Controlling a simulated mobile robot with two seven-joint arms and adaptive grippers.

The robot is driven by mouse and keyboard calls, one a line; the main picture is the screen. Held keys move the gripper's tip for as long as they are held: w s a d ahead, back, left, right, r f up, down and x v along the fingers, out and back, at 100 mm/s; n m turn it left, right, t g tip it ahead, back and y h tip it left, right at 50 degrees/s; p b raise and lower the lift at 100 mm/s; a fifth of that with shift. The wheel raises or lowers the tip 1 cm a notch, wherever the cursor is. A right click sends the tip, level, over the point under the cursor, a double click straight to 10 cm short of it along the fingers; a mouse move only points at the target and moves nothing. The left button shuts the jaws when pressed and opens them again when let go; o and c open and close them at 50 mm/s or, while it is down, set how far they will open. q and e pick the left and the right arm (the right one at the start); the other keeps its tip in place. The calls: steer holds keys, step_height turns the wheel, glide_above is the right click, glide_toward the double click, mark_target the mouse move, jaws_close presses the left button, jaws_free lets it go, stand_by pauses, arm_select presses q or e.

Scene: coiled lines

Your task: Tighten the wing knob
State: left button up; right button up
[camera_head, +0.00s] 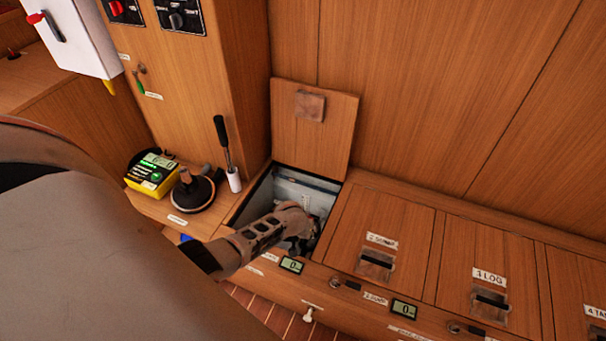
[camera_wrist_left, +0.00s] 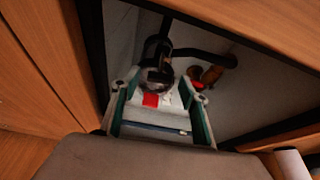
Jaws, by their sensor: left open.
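My left gripper (camera_head: 304,236) reaches down into an open locker (camera_head: 262,198) in the bench. In the left wrist view the left gripper (camera_wrist_left: 159,90) is open, with its two fingers apart. Just beyond the fingertips is a dark fitting with a clear round bowl (camera_wrist_left: 157,78), partly hidden by the gripper. A red patch (camera_wrist_left: 151,100) shows between the fingers. I cannot make out the wing knob for certain. To the right is a brown-orange fitting with some red (camera_wrist_left: 207,76), joined to a black hose (camera_wrist_left: 205,57). My right gripper is not in view.
The raised locker lid (camera_head: 329,124) leans against the wall behind the opening. A yellow meter (camera_head: 152,176), a round black base (camera_head: 189,194) and a black-handled lever (camera_head: 223,142) stand left of it. Closed, labelled lids (camera_head: 380,233) line the right. The locker walls leave little room.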

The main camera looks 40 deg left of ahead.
arm_select(q)
steer(key=shift+c, duration=0.3)
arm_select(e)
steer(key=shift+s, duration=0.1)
arm_select(q)
steer(key=c, duration=1)
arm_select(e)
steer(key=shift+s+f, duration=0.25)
